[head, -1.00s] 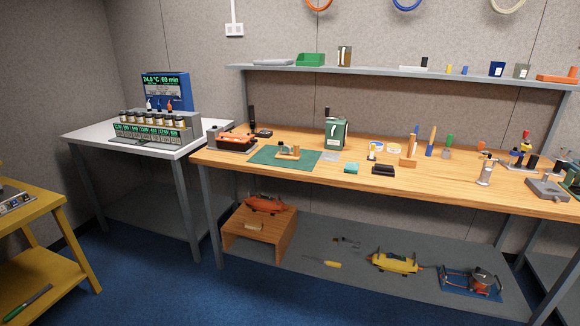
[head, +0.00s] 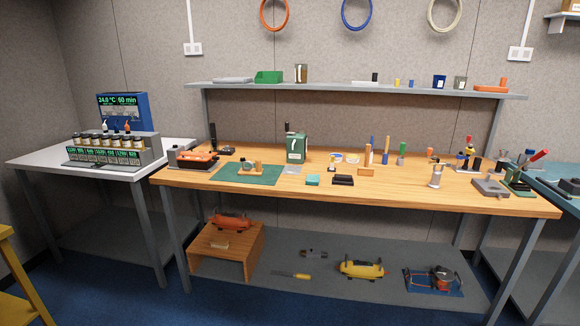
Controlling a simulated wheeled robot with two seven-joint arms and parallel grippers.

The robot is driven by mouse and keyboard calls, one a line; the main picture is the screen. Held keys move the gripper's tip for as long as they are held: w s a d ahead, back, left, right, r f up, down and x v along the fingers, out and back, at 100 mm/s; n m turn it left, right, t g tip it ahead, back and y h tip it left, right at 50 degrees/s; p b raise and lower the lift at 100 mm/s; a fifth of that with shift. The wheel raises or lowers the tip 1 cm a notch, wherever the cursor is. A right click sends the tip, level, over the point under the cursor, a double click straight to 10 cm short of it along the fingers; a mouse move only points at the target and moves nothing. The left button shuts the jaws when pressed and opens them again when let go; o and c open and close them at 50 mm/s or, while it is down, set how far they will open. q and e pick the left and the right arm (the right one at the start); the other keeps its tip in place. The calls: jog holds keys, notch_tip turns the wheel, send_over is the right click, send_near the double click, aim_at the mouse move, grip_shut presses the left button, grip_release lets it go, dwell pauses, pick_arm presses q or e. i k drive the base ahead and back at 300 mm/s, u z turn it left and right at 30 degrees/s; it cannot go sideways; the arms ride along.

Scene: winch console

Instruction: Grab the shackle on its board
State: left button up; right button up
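I cannot make out the shackle for certain. A small grey, ring-like piece with light wooden parts (head: 246,166) sits on the green mat (head: 268,176) at the left of the wooden bench; it may be the shackle on its board, but it is too small to tell. A small grey metal piece (head: 313,253) also lies on the lower shelf. Neither of my grippers is in the head view.
The wooden bench (head: 400,194) carries a green canister (head: 297,147), a black-and-orange case (head: 193,158) and several upright tools. A white table (head: 30,160) stands left, a blue-topped one (head: 556,178) right. Blue floor (head: 210,303) is clear in front.

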aim_at(259, 172)
jog(key=z, duration=0.75)
jog(key=i, duration=1)
jog(key=z, duration=0.55)
jog(key=i, duration=1)
jog(key=u, duration=0.95)
jog(key=i, duration=0.8)
jog(key=u, duration=0.9)
